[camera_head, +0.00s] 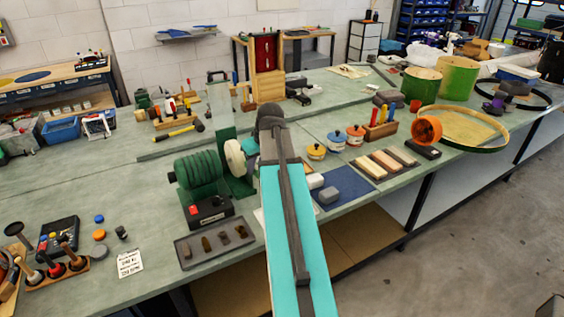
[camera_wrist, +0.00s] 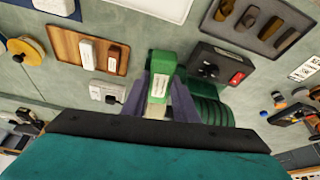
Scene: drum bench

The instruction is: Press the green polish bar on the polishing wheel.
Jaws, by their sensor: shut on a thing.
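In the wrist view my gripper (camera_wrist: 160,98) is shut on the green polish bar (camera_wrist: 163,64), which has a pale label and sticks out beyond the fingertips. In the head view my wrist and arm hide the gripper and the bar. The pale polishing wheel (camera_head: 234,157) stands upright on the right end of the green ribbed motor (camera_head: 200,172), just left of my arm. The motor also shows in the wrist view (camera_wrist: 211,107), right of the gripper. The wheel is not clearly visible there, so I cannot tell whether the bar touches it.
A switch box (camera_head: 208,209) with a red button stands in front of the motor. A dark tray (camera_head: 183,253) with several bars lies nearer the bench edge. Pots, a blue mat (camera_head: 366,185) and a wooden board (camera_head: 366,165) lie right of my arm.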

